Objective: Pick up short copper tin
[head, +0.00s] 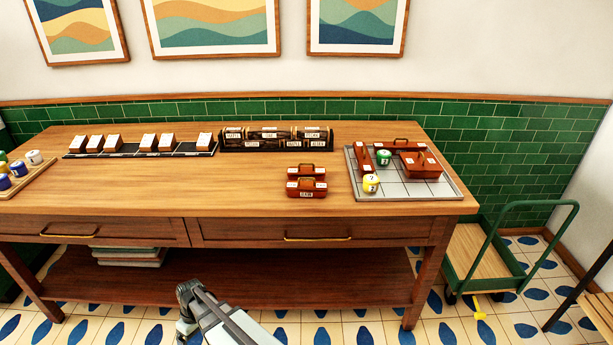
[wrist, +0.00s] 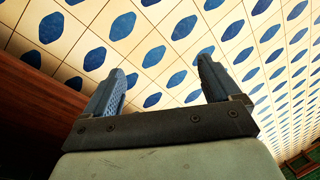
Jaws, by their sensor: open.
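Several copper-red tins with handles are on the wooden table in the head view. Two small ones stand one behind the other right of the table's middle, a back tin (head: 307,171) and a front tin (head: 306,188) with a pale label. A narrow tin (head: 363,158), a larger tin (head: 422,166) and another tin (head: 400,145) behind it are on the grid tray (head: 409,189). I cannot tell for sure which is the short one. My gripper (wrist: 158,88) is open and empty in the wrist view, over floor tiles. My arm is low in front of the table, away from the tins.
Yellow (head: 371,184) and green (head: 384,157) cylinders stand on the tray among the tins. A dark rack (head: 276,138) and a row of white-topped blocks (head: 149,142) line the back. The table's front middle is clear. A green cart (head: 491,262) stands at right.

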